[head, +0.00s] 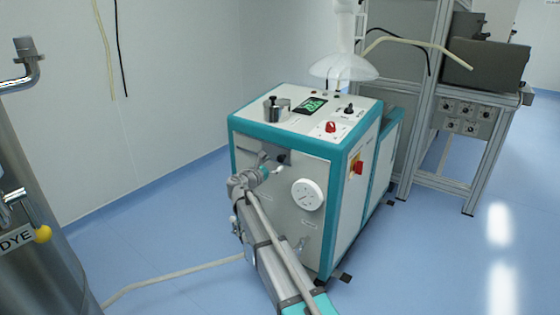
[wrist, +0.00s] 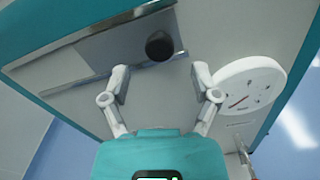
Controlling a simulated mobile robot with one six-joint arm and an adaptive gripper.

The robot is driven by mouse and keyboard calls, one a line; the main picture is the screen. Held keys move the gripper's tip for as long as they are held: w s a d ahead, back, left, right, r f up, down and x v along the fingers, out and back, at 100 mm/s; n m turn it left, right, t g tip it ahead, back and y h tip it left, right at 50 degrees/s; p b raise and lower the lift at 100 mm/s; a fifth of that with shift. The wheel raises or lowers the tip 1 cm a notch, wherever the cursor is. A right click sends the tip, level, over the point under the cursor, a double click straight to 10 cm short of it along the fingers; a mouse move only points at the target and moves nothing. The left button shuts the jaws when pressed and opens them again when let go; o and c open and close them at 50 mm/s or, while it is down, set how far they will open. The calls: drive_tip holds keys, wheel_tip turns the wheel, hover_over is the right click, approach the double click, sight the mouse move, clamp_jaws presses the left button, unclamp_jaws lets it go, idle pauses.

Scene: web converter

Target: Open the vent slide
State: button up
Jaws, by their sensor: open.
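The vent slide (wrist: 115,52) is a grey metal plate in a slot on the machine's front panel, with a round black knob (wrist: 159,46) near its right end. In the head view the knob (head: 283,158) shows just beyond my gripper (head: 274,168), and my arm covers part of the panel below. In the wrist view my gripper (wrist: 160,76) is open and empty. Its two fingertips are spread to the left and right, with the knob above and between them in the picture. I cannot tell the exact gap in depth.
A round white dial (wrist: 248,88) sits on the panel close to the right finger; it also shows in the head view (head: 307,194). A steel tank (head: 35,210) stands at the left, with a hose (head: 180,272) on the floor. Blue floor is open at the right.

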sight(279, 159)
drive_tip(key=shift+x, duration=2.25)
clamp_jaws()
drive_tip(key=shift+w, duration=0.1)
